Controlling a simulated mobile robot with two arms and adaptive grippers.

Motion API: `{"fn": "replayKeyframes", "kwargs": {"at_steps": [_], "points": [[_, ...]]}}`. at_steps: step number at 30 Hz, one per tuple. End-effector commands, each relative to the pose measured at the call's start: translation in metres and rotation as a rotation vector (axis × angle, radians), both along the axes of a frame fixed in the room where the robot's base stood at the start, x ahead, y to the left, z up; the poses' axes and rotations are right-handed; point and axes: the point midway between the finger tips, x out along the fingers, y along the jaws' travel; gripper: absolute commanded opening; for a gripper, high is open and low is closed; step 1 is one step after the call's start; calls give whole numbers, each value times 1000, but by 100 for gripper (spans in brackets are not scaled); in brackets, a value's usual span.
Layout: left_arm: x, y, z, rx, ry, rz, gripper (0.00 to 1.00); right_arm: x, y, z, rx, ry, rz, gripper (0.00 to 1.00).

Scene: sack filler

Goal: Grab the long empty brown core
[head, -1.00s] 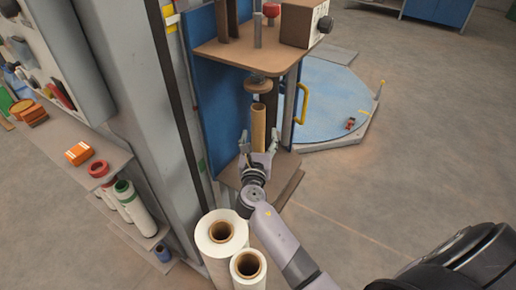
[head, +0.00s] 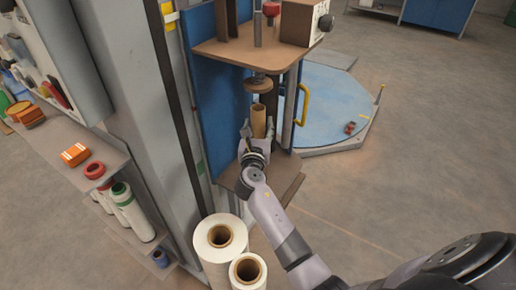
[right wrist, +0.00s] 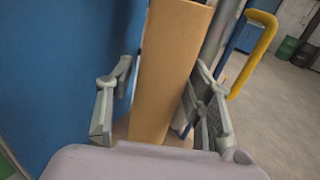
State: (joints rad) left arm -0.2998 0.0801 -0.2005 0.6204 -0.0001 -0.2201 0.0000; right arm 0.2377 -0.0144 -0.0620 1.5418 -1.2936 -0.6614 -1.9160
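The long brown core (head: 258,119) stands upright inside the blue-backed machine, below a round brown disc (head: 258,87). It looks like an empty tube; its open top shows in the head view. My right gripper (head: 257,132) is at the core, its fingers on either side of it. In the right wrist view the core (right wrist: 168,72) rises between the two open fingers, with gaps visible on both sides. The fingers partly hide the core's lower part in the head view. My left gripper is not in view.
Two white film rolls (head: 221,240) with brown cores stand in front of the machine. A brown upper shelf (head: 250,53) overhangs the core. A yellow handle (head: 302,104) and grey post are to its right. A blue turntable (head: 335,105) lies behind.

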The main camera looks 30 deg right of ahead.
Motion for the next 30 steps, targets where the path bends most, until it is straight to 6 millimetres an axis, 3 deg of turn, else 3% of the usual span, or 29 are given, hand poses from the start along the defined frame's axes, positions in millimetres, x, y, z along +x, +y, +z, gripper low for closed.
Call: {"fn": "replayKeyframes", "kwargs": {"at_steps": [20, 30], "points": [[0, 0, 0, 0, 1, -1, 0, 0, 0, 0, 0, 0, 0, 0], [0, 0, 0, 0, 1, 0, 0, 0, 0, 1, -1, -1, 0, 0]]}}
